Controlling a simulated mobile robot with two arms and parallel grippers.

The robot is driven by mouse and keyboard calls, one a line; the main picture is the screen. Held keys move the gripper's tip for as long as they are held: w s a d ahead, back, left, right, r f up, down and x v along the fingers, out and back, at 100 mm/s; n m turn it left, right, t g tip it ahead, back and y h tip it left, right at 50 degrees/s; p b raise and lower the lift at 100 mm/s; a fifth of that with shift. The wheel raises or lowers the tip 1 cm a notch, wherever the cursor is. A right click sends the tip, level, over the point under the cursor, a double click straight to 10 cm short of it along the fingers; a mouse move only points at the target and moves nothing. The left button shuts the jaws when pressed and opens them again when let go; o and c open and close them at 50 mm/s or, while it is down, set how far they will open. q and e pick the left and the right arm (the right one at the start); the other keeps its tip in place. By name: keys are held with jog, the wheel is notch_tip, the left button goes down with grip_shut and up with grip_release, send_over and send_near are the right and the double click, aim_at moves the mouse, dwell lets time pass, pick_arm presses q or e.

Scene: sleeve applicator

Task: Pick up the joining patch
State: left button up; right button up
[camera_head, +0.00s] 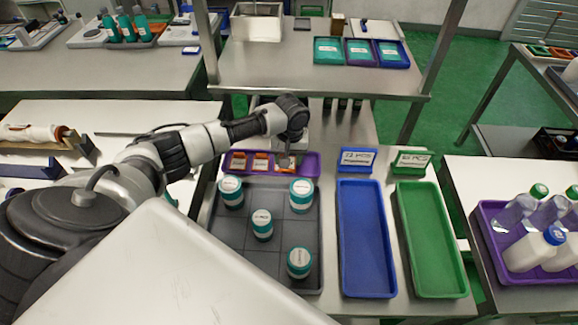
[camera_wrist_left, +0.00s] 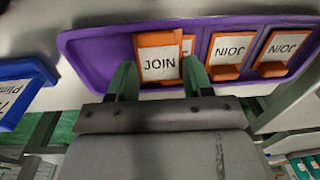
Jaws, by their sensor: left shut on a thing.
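The joining patch (camera_wrist_left: 160,64) is an orange piece with a white label reading JOIN. In the left wrist view it sits between the two dark green fingertips of my left gripper (camera_wrist_left: 160,80), which is shut on it. It partly covers another orange piece behind it. In the head view my left gripper (camera_head: 286,164) is over the right part of the purple tray (camera_head: 309,166). My right gripper is not in view.
A dark grey tray (camera_head: 240,255) with several white-and-teal jars is in front of the purple tray. A blue tray (camera_head: 365,240) and a green tray (camera_head: 430,240), both empty, lie to the right. A raised metal shelf (camera_head: 300,75) stands behind.

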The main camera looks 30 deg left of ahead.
pick_arm(q)
jog(key=shift+s+d+f, duration=0.25)
jog(key=shift+d+f, duration=0.45)
jog(key=shift+c, duration=0.3)
jog(key=shift+r, duration=0.1)
jog(key=shift+w+d+r, duration=0.1)
jog(key=shift+w+r, duration=0.2)
jog(key=shift+r, duration=0.1)
jog(key=shift+w+r+b, duration=0.15)
jog(key=shift+w+r, duration=0.1)
jog(key=shift+r, duration=0.35)
jog(key=shift+w+r+b, duration=0.15)
jog(key=shift+w+r, duration=0.1)
jog(key=shift+r, duration=0.3)
jog(key=s+d+r, duration=0.3)
jog(key=d+r, duration=0.5)
jog(key=d, duration=0.3)
jog(key=g+h+p, duration=0.2)
jog(key=g+p, duration=0.1)
send_over(305, 164)
notch_tip(305, 164, down, 3)
jog(key=f+b, duration=0.4)
jog(key=b, duration=0.1)
jog(key=f+b, duration=0.3)
jog(key=shift+w+a+f, duration=0.1)
jog(key=shift+w+a, duration=0.05)
jog(key=shift+w, duration=0.25)
jog(key=shift+s+f, duration=0.1)
jog(key=shift+f, duration=0.55)
jog(key=shift+b, duration=0.3)
